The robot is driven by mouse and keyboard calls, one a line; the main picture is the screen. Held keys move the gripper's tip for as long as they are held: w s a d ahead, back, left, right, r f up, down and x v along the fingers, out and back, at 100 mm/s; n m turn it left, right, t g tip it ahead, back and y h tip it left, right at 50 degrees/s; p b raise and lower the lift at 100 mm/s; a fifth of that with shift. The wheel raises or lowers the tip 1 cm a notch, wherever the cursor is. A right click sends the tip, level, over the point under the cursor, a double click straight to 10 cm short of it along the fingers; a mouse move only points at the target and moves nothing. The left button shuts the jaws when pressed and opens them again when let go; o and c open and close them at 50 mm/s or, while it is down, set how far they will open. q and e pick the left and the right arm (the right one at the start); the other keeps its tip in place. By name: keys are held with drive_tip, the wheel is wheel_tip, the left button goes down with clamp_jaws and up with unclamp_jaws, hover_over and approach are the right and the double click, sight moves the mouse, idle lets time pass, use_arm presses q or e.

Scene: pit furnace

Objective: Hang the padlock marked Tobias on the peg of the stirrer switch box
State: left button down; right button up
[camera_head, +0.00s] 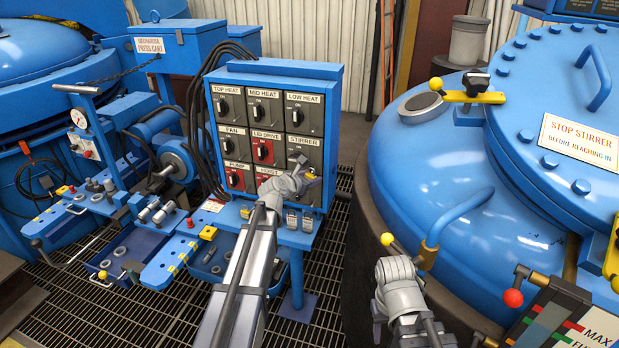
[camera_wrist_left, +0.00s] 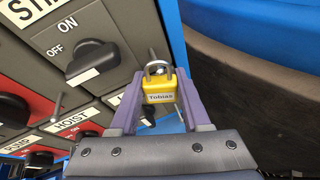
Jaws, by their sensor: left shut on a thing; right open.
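The yellow padlock (camera_wrist_left: 160,90) has a label reading Tobias and a grey shackle at its top. My left gripper (camera_wrist_left: 158,102) is shut on its body, with a finger on each side. In the head view my left gripper (camera_head: 308,178) is at this box, and the padlock is hard to make out. My right gripper's fingers do not show.
A large blue furnace (camera_head: 440,150) stands at the right, and a cluttered blue bench (camera_head: 165,262) at the left.

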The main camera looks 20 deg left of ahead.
use_arm(q)
drive_tip(key=c, duration=0.6)
unclamp_jaws()
drive_tip(key=shift+w+r, duration=0.1)
drive_tip(key=shift+w, duration=0.6)
drive_tip(key=o, duration=0.3)
drive_tip(key=shift+s+r, duration=0.1)
drive_tip(key=shift+s+a+r+p, duration=0.1)
drive_tip(key=shift+s+r+p, duration=0.05)
drive_tip(key=shift+s+p, duration=0.35)
drive_tip(key=p+v, duration=0.2)
drive_tip(key=v, duration=0.6)
drive_tip(key=s+d+f+m+g+h+p, duration=0.1)
drive_tip(key=s+d+f+m+g, duration=0.35)
drive_tip(key=s+d+m, duration=0.4)
drive_tip(key=s+d+f+m+g+p, duration=0.1)
drive_tip(key=s+d+f+m+g, duration=0.35)
drive_tip(key=d+m, duration=0.6)
drive_tip(key=s+m+g+y, duration=0.1)
drive_tip(key=s+m, duration=0.4)
drive_tip(key=s+f+m+g+y+p, duration=0.1)
drive_tip(key=s+m+g+y, duration=0.1)
drive_tip(key=s+m, duration=0.3)
drive_tip(key=s+f+m+g+y, duration=0.1)
drive_tip(key=s+m+y, duration=0.1)
drive_tip(key=s+m, duration=0.3)
drive_tip(key=shift+s+f+m+g, duration=0.2)
drive_tip(key=shift+s+m+g, duration=0.2)
drive_tip(key=shift+s, duration=0.7)
